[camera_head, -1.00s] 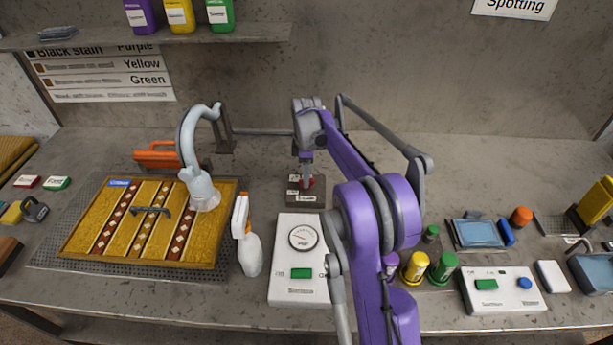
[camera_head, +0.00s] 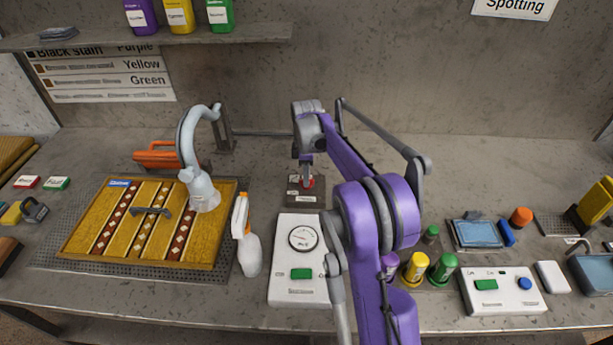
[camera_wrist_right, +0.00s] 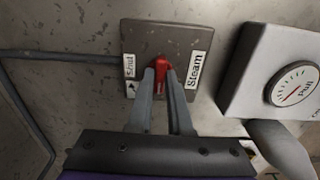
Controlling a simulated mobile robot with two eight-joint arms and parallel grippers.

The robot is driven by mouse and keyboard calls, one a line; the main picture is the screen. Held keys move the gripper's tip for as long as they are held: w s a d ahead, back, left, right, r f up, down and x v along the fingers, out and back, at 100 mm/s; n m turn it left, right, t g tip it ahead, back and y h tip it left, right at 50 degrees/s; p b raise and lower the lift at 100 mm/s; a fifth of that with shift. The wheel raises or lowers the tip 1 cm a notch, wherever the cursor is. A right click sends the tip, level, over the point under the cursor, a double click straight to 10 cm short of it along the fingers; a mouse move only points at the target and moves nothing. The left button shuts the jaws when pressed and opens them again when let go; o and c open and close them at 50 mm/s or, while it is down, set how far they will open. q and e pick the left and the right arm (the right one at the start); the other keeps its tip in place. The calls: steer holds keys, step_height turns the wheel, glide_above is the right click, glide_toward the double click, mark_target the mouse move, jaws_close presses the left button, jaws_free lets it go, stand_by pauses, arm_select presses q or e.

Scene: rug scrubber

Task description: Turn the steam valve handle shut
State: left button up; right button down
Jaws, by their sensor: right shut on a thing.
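The steam valve is a dark plate (camera_head: 306,201) with white labels on the table, behind the white gauge box. Its red handle (camera_wrist_right: 160,72) shows in the right wrist view between labels reading "Shut" on the left and "Steam" on the right. My right gripper (camera_wrist_right: 161,76) is shut on the red handle, one finger on each side. In the head view my right gripper (camera_head: 306,181) comes down on the valve from above, and only a bit of red shows there. My left gripper is not in view.
The white gauge box (camera_head: 300,285) stands just in front of the valve. A spray bottle (camera_head: 247,240) and the rug (camera_head: 90,235) with a pale-blue nozzle (camera_head: 203,190) are left. Several small bottles (camera_head: 416,268) stand right. A thin pipe runs left from the valve.

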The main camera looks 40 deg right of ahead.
steer(key=m, duration=0.4)
steer(key=shift+m, duration=0.4)
steer(key=m+b, duration=0.1)
steer(key=m, duration=0.3)
steer(key=shift+m, duration=0.3)
steer(key=m, duration=0.4)
steer(key=shift+m, duration=2.3)
steer(key=c, duration=0.8)
jaws_free()
steer(key=shift+c, duration=0.2)
